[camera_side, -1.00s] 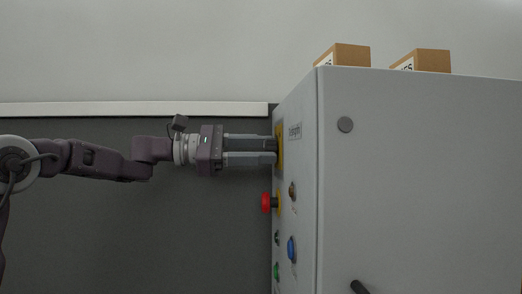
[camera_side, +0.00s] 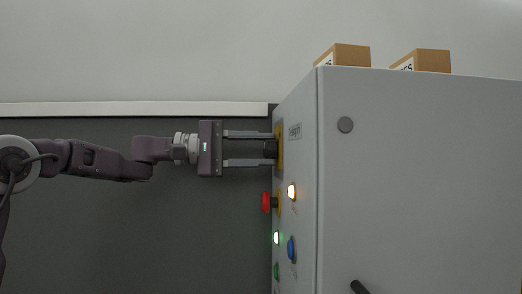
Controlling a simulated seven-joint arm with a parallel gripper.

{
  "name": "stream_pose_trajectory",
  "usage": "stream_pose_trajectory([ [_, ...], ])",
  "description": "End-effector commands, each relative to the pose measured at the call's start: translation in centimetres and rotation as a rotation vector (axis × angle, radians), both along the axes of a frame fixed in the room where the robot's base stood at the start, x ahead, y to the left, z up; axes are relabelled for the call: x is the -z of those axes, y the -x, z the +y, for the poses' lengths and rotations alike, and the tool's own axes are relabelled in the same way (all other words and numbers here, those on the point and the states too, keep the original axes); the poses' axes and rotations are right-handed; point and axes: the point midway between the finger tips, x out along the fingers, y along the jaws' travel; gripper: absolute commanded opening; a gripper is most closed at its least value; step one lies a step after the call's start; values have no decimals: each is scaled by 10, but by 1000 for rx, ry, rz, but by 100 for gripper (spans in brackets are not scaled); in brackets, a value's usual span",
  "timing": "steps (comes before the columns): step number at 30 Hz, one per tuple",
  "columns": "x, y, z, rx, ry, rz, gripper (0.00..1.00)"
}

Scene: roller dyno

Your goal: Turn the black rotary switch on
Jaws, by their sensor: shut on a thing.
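The black rotary switch (camera_side: 270,149) sits on a yellow plate (camera_side: 280,147) high on the cabinet's front face, seen nearly edge-on. My gripper (camera_side: 271,149) reaches in level from the left. Its two fingers show one above the other, with the switch knob between their tips, and it is shut on the knob. The fingertips cover part of the knob, and its pointer mark cannot be seen. Below it, a whitish lamp (camera_side: 292,192) and a small green lamp (camera_side: 276,238) are lit.
The grey cabinet (camera_side: 420,180) fills the right side. A red button (camera_side: 266,202) juts out below my gripper. A blue button (camera_side: 291,249) and a green button (camera_side: 276,271) are lower. Two cardboard boxes (camera_side: 352,55) stand on top.

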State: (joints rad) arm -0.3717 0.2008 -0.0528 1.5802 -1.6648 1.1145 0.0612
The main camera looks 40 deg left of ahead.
Motion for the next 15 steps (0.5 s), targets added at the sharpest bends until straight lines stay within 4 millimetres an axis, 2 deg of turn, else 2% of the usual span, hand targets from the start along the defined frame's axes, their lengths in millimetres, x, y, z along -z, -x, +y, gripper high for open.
stream_pose_trajectory([
  [15,1,0,1,-2,-24,-22,0],
])
